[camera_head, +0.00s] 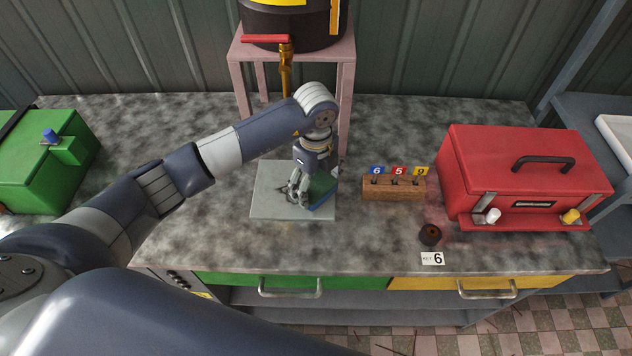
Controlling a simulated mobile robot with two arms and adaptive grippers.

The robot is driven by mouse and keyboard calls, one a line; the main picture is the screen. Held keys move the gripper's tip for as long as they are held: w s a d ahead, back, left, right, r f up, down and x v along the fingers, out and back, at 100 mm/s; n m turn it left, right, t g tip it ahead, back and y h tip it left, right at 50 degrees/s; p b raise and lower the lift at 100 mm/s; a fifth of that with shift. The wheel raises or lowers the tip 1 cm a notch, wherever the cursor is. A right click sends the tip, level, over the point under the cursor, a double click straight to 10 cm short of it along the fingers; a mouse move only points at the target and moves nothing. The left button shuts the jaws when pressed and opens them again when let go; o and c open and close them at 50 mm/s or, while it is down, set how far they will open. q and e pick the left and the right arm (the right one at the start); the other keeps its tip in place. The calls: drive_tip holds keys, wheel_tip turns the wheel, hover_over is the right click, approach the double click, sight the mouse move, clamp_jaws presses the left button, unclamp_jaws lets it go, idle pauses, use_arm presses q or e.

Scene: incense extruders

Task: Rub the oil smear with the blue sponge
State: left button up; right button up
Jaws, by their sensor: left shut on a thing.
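My left gripper (298,196) points down over a pale grey plate (265,206) on the worktop. It is shut on the blue sponge (324,191), which shows a green face and a blue lower edge just right of the fingers. The sponge is low over the right part of the plate. I cannot tell whether it touches the surface. The fingers and wrist hide part of the sponge. I cannot make out the oil smear; the sponge and arm may cover it. My right gripper is not in view.
A pink stand (345,72) with a black drum (295,25) and brass tap (286,68) stands behind. A wooden block (393,188) with numbered tags, a red box (525,178), a dark roll (430,235) and a key tag (432,258) are right. A green box (40,165) is left.

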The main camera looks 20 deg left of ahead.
use_arm(q)
drive_tip(key=shift+f, duration=0.3)
